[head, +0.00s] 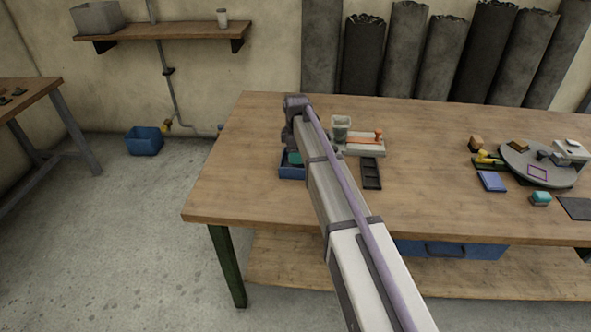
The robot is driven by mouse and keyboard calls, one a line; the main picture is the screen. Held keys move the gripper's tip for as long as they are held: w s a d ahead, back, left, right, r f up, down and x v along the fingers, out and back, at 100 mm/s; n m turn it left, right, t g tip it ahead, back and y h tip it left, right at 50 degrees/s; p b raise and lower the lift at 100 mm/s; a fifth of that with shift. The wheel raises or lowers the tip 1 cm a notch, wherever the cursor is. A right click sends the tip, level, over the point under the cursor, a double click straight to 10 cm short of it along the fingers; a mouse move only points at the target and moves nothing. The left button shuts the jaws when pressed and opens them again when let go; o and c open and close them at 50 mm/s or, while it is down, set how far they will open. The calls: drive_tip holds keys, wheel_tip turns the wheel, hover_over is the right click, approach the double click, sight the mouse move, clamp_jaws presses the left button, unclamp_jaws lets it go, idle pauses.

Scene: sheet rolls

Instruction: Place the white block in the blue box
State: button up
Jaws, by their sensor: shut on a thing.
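A small blue box (290,173) stands on the table left of my arm, its right part hidden by the arm. Something teal (295,158) shows at the box, partly covered; I cannot tell if it lies inside. My gripper (289,138) is at the far end of my arm, seen only as a dark part just beyond and above the box in the picture. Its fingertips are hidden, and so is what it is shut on. I cannot make out a white block anywhere.
Right of my arm are a pale fixture (362,144) with a grey cup (341,126), and a black tray (371,173). A round grey turntable (537,165) with small parts is at the right. Another blue box (144,140) is on the floor. The table's left end is clear.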

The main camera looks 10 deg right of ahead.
wheel_tip(320, 180, down, 4)
drive_tip(key=b, duration=0.4)
drive_tip(key=shift+r+p, duration=0.35)
drive_tip(key=shift+c, duration=0.5)
drive_tip(key=shift+f, duration=0.3)
drive_tip(key=o, duration=1)
drive_tip(key=shift+r, duration=0.1)
wheel_tip(320, 180, up, 13)
drive_tip(key=p, duration=1.2)
drive_tip(key=shift+s+f, duration=0.1)
drive_tip(key=shift+f, duration=0.15)
drive_tip(key=s+m, duration=0.5)
drive_tip(key=s, duration=0.5)
drive_tip(key=s+m, duration=0.4)
drive_tip(key=s, duration=0.6)
drive_tip(key=s+m, duration=0.5)
drive_tip(key=s, duration=0.6)
drive_tip(key=shift+f+m, duration=0.1)
drive_tip(key=shift+m, duration=0.2)
